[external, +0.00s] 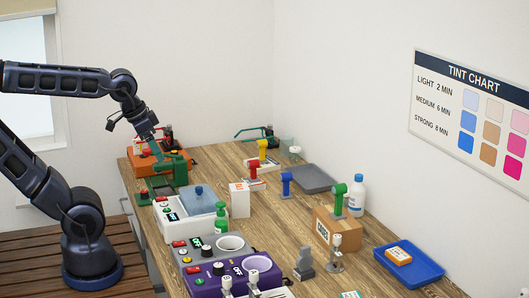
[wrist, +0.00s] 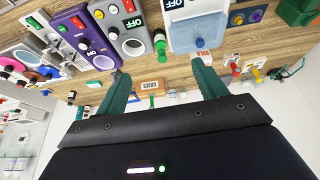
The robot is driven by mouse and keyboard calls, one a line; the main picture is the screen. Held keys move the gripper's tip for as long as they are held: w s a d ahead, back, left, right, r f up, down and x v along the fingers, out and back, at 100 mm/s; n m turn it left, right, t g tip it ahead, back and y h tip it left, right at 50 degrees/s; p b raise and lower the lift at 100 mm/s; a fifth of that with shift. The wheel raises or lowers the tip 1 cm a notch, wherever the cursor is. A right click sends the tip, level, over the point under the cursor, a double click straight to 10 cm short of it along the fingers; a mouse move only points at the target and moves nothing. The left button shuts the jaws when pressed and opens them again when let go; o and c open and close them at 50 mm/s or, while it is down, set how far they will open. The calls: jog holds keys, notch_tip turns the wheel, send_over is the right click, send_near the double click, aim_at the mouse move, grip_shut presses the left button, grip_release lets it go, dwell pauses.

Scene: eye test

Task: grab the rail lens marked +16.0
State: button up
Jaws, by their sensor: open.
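I cannot make out a rail lens marked +16.0 in either view; any such marking is too small to read or hidden. My gripper (external: 149,134) is at the upper left in the external view, above the far left end of the bench. In the wrist view my gripper (wrist: 161,76) shows two green fingers spread wide apart, with nothing held between them. Small upright heads on stands, one yellow (external: 262,146), one red (external: 253,169), one blue (external: 286,180) and one green (external: 340,190), stand along the bench; I cannot tell what they are.
The wooden bench (external: 226,160) is crowded. An orange device (external: 143,162), a white unit with a blue lid (external: 201,198), a grey unit (external: 207,260) and a purple unit (external: 232,279) line its left side. A cardboard box (external: 323,232), bottle (external: 357,192) and blue tray (external: 425,270) stand right.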

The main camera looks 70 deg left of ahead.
jog(key=shift+w, duration=0.1)
jog(key=m+g+h, duration=0.4)
jog(key=m, duration=1.3)
send_near(309, 263)
notch_tip(309, 263, down, 2)
jog(key=x, duration=0.4)
jog(key=shift+w+f, duration=0.1)
jog(key=shift+f, duration=0.2)
jog(key=shift+x, duration=3.1)
jog(key=shift+w+a, duration=0.1)
jog(key=shift+w, duration=0.1)
jog(key=c, duration=1.1)
jog(key=shift+r, duration=0.1)
jog(key=shift+c, duration=0.2)
